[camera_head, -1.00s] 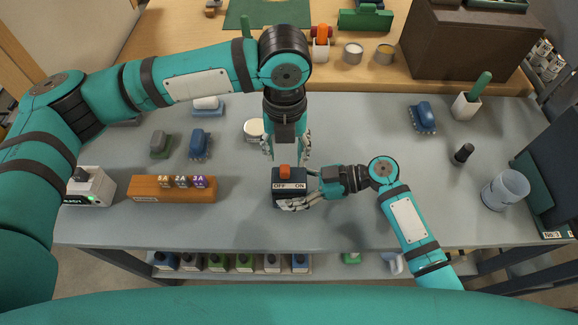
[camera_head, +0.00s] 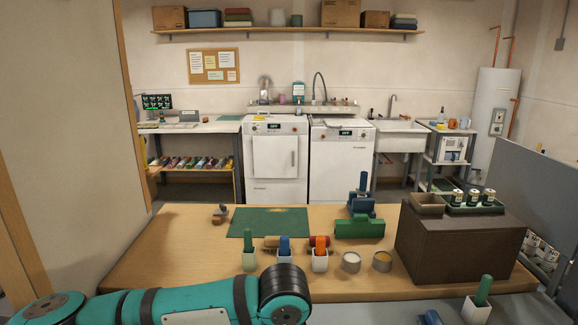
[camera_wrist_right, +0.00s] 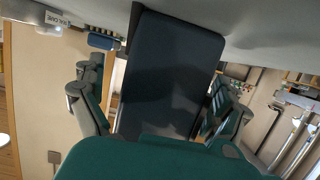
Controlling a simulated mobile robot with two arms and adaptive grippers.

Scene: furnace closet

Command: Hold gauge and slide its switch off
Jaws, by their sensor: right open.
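The gauge (camera_wrist_right: 172,75) fills the middle of the right wrist view as a dark block. My right gripper (camera_wrist_right: 155,100) is open, with one finger on each side of the block; I cannot tell whether either finger touches it. The gauge's switch and its OFF and ON marks are hidden in this view. The current head view looks above the work area, so neither the gauge nor my grippers show there. Only part of my left arm shows along its bottom edge, and my left gripper is out of view.
In the head view a wooden table (camera_head: 190,245) holds a green mat (camera_head: 268,222), a green case (camera_head: 360,228), small tins and white cups. A large brown box (camera_head: 455,250) stands at its right.

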